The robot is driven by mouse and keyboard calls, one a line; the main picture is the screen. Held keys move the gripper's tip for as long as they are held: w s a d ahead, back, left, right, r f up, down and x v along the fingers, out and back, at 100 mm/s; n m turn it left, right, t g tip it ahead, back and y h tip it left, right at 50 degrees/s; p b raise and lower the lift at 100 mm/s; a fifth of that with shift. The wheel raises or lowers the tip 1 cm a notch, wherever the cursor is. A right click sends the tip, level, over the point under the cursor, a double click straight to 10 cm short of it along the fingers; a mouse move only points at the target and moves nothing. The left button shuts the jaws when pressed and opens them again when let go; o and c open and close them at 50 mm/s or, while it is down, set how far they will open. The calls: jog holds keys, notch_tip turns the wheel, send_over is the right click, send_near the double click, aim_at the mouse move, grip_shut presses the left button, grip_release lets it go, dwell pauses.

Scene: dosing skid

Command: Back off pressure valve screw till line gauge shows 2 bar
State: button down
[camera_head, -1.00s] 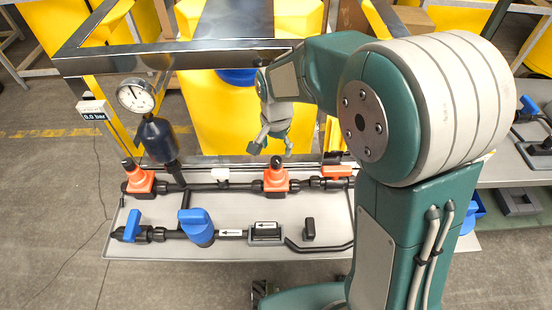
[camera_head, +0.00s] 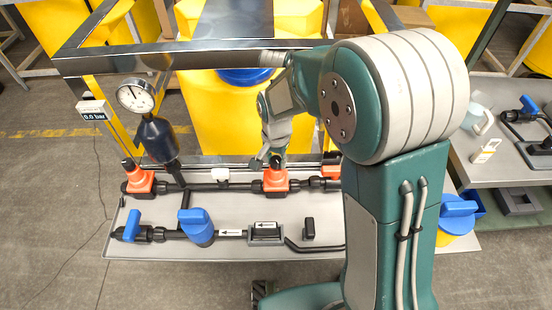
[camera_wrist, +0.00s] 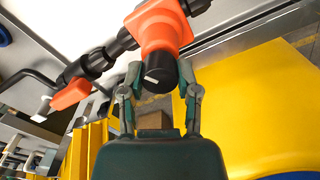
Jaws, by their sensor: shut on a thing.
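My gripper (camera_head: 270,159) is at the top of the right orange valve (camera_head: 276,183) on the skid. In the wrist view, my gripper (camera_wrist: 161,80) has its two fingers on either side of the black screw cap (camera_wrist: 160,74) of this orange valve (camera_wrist: 158,28), shut on it. The cap has a white mark. A second orange valve (camera_head: 139,183) with a black screw top (camera_head: 127,164) stands to the left. The round line gauge (camera_head: 135,96) has its needle near upright; its scale is too small to read.
A dark bulb-shaped vessel (camera_head: 157,138) stands below the gauge. Blue-handled valves (camera_head: 199,226) and black pipes lie along the front of the grey tray (camera_head: 270,244). A yellow tank (camera_head: 215,120) stands behind.

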jog(key=shift+n, duration=0.4)
jog(key=n, duration=1.1)
dwell(0.5)
jog(key=shift+c, duration=1.7)
grip_release()
jog(key=shift+a, duration=0.1)
